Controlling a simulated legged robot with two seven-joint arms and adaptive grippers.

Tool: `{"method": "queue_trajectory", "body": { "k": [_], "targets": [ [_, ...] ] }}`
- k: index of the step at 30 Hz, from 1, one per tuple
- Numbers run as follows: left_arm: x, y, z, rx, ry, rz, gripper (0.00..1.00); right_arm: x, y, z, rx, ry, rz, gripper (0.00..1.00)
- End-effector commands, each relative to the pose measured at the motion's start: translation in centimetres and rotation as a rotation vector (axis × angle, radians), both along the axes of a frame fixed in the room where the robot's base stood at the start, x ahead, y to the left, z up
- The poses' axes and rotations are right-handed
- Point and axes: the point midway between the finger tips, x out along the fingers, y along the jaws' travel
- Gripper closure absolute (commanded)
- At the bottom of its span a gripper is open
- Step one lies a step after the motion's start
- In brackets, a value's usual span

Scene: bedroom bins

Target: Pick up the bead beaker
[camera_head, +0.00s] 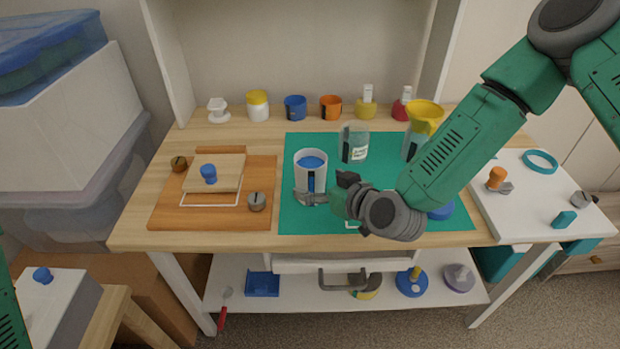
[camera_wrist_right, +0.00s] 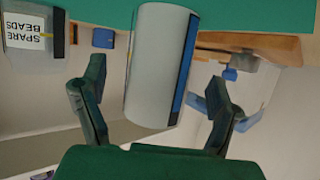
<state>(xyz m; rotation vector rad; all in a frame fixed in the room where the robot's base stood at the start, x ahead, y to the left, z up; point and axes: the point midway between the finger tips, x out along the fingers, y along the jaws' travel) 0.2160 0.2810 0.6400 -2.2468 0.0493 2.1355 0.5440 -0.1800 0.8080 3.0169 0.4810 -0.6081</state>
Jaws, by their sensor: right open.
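The bead beaker (camera_head: 311,165) is a white cylinder with blue contents and a dark and blue stripe on its side. It stands upright on the green mat (camera_head: 300,217). My right gripper (camera_head: 328,189) is open beside the beaker's lower front right. In the right wrist view the beaker (camera_wrist_right: 155,65) appears between the spread fingers of the right gripper (camera_wrist_right: 158,98), with gaps showing on both sides. Whether either finger touches it cannot be told. Only a sliver of my left arm shows at the left edge; its gripper is out of view.
A clear labelled jar (camera_head: 353,143) stands behind the beaker to the right; a yellow funnel (camera_head: 425,112) is farther right. A wooden board (camera_head: 170,208) with a knobbed block lies left. Several small cups and bottles line the back. The mat's front left is clear.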

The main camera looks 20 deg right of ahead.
Motion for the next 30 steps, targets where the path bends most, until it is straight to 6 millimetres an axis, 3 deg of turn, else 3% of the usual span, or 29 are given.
{"method": "queue_trajectory", "body": {
  "k": [7,16,22,30],
  "targets": [
    [0.0,0.0,-0.7,0.000,0.001,0.000,0.74,3.1,1.2,-1.4,0.001,0.000,-0.001,0.18],
    [0.0,0.0,-0.7,0.000,0.001,0.000,0.74,3.5,1.4,-1.5,0.001,0.001,0.000,0.18],
    [0.0,0.0,-0.7,0.000,0.001,0.000,0.74,3.6,1.3,-1.5,0.001,0.001,0.000,0.87],
    [0.0,0.0,-0.6,0.000,0.000,0.000,0.74,3.6,1.4,-1.3,0.001,-0.002,0.000,0.87]
  ]
}}
